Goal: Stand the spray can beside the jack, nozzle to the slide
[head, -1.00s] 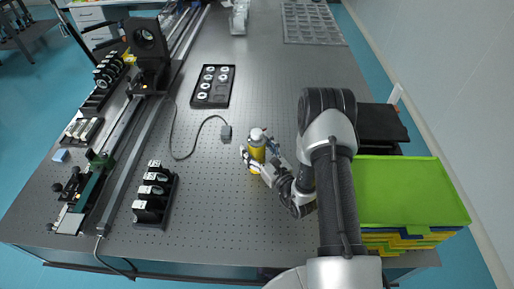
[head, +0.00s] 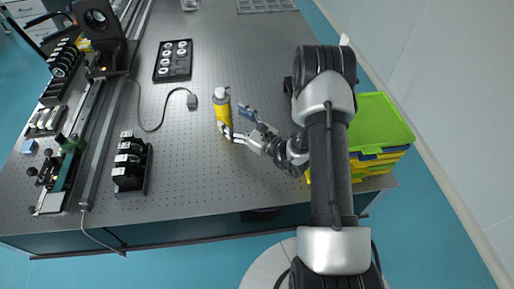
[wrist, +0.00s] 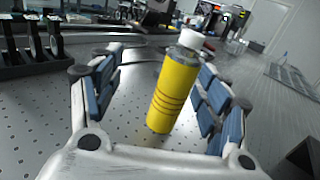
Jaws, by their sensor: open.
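The spray can (head: 222,108) is yellow with a pale cap and stands upright on the perforated table. A small reddish bit shows at the cap's right side in the head view; the nozzle's direction is unclear. My gripper (head: 235,120) is open, low beside the can on its lower right. In the wrist view, the can (wrist: 175,90) shows between the spread blue-padded fingers, with visible space on both sides. A long rail, perhaps the slide (head: 107,115), runs along the table's left. I cannot make out the jack; a dark thing is mostly hidden behind my arm.
A small grey box (head: 191,101) on a cable lies left of the can. A black tray of rings (head: 156,76) lies farther back. A black holder (head: 130,180) stands front left. Green and yellow bins (head: 378,122) are at the right. The front middle is clear.

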